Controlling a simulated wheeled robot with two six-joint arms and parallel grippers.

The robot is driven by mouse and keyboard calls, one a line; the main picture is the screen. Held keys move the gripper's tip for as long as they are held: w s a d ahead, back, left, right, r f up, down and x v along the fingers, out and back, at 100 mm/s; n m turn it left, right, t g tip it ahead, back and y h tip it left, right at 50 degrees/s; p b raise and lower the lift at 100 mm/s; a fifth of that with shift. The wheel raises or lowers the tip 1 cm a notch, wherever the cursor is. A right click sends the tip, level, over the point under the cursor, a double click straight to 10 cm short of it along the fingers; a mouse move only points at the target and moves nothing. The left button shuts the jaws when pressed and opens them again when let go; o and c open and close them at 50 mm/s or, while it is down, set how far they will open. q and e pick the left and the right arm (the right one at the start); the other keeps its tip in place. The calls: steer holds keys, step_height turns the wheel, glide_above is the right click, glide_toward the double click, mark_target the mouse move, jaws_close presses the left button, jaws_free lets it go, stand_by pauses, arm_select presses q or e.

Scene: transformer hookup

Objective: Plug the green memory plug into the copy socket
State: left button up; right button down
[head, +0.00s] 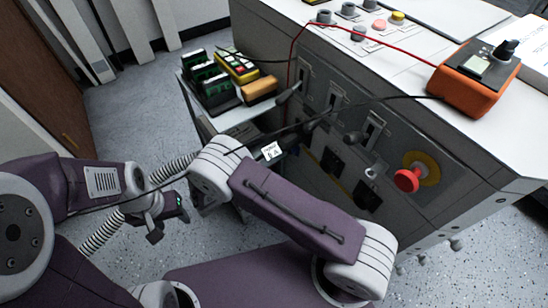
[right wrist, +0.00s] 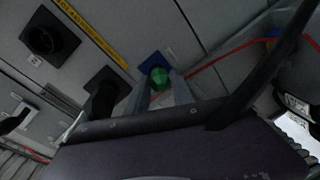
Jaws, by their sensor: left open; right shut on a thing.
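In the right wrist view the green memory plug (right wrist: 158,78) sits between the fingertips of my right gripper (right wrist: 160,87), which is shut on it. A blue square (right wrist: 154,62) on the grey panel shows right behind the plug; it may be the copy socket. I cannot tell whether the plug touches it or enters it. In the head view my right arm hides the plug and most of its gripper. My left gripper (head: 160,228) is open and empty over the floor at the lower left, away from the cabinet.
Black sockets (right wrist: 52,38) and a yellow label strip (right wrist: 92,30) are on the panel near the plug. The cabinet front has a red stop button (head: 407,180). An orange meter (head: 475,80) stands on top. A side shelf (head: 222,118) holds green modules. Black and red cables cross the front.

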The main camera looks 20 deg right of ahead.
steer(key=shift+w+d, duration=0.1)
steer(key=shift+d, duration=0.15)
steer(key=c, duration=1)
jaws_free()
steer(key=shift+a, duration=0.1)
